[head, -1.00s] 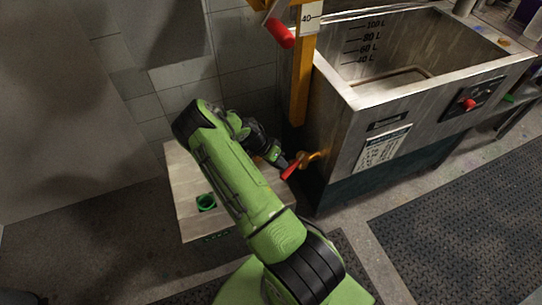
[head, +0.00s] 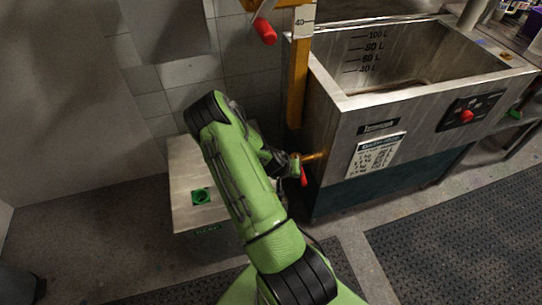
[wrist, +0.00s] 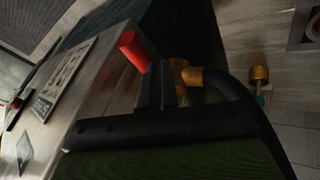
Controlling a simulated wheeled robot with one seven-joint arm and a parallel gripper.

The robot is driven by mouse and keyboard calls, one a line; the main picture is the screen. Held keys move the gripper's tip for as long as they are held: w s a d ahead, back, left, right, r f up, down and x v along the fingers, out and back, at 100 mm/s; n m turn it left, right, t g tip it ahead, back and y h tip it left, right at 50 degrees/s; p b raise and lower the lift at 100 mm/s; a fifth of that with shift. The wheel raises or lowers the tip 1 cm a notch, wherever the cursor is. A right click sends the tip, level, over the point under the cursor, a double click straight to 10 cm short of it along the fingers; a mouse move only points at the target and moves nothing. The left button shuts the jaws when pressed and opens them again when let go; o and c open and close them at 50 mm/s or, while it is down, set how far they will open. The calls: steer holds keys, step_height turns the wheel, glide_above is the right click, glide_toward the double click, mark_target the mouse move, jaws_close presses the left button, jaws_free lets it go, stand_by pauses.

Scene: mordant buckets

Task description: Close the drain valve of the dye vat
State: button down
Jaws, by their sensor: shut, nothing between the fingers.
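The dye vat (head: 340,125) is a steel tank with a litre scale inside. Its brass drain valve (head: 316,156) sticks out low on the left side wall. The valve's red lever (head: 304,177) points downward in the head view. In the wrist view the red lever (wrist: 133,50) lies left of my fingers and the brass fitting (wrist: 192,76) lies right. My gripper (head: 297,165) is at the valve, beside the lever; its fingers (wrist: 155,86) are shut and empty. Whether they touch the lever is unclear. My gripper partly hides the valve body.
A yellow post (head: 298,85) with a 40 mark and a red grip (head: 264,31) stands at the vat's left corner. A low pale-topped box (head: 185,165) with a green round fitting (head: 200,195) is left of my arm. Floor mats (head: 460,230) lie in front of the vat.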

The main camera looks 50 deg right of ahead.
steer(key=shift+s+d, duration=0.45)
steer(key=shift+s, duration=0.2)
stand_by(0.3)
